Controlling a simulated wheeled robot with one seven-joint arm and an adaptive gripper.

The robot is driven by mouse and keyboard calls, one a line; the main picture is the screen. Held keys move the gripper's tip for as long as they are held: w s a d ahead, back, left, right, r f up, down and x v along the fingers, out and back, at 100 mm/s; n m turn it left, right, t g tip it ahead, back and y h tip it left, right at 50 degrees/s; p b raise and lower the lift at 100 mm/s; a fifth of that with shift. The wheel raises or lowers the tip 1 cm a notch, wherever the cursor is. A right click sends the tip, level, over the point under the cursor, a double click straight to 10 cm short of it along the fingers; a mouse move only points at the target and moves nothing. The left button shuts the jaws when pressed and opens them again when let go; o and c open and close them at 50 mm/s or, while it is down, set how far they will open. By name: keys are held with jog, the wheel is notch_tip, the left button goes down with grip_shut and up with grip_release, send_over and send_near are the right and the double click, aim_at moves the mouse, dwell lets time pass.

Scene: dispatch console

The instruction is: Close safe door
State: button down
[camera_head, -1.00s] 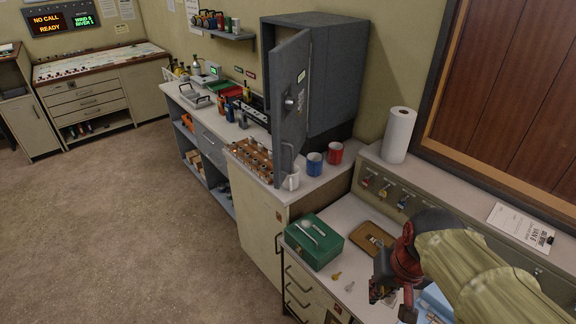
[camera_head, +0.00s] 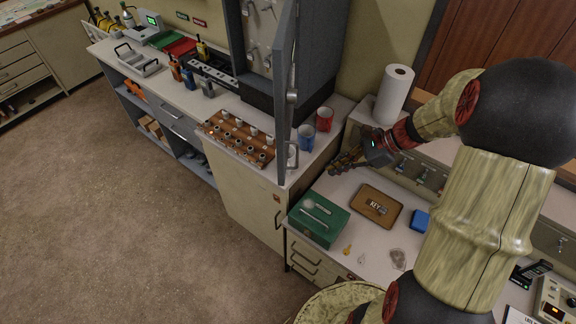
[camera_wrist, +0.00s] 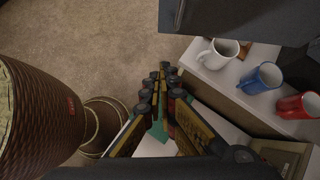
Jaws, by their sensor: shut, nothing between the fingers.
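The grey safe (camera_head: 340,40) stands on the cabinet against the wall. Its door (camera_head: 287,90) is swung open toward the room and shows nearly edge-on in the head view, with keys on hooks visible inside to its left. The door's lower part also shows at the top of the wrist view (camera_wrist: 240,18). My gripper (camera_head: 338,163) is shut and empty, to the right of the door and below the safe, near the mugs. In the wrist view its fingers (camera_wrist: 163,72) meet, pointing at the floor beside the cabinet, apart from the door.
A white mug (camera_wrist: 217,53), a blue mug (camera_wrist: 260,78) and a red mug (camera_wrist: 299,104) stand on the cabinet top below the safe. A wooden rack (camera_head: 236,138) sits left of the door. A green box (camera_head: 318,219) and a key tray (camera_head: 376,205) lie on the lower desk.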

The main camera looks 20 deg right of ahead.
jog(key=w+a+f, duration=0.2)
jog(key=a+f, duration=0.1)
jog(key=a, duration=0.2)
jog(key=w+a+f+m, duration=0.1)
jog(key=w+a+f, duration=0.1)
jog(key=a, duration=0.3)
jog(key=shift+a+f+b, duration=0.3)
jog(key=shift+f, duration=0.35)
jog(key=shift+w, duration=0.1)
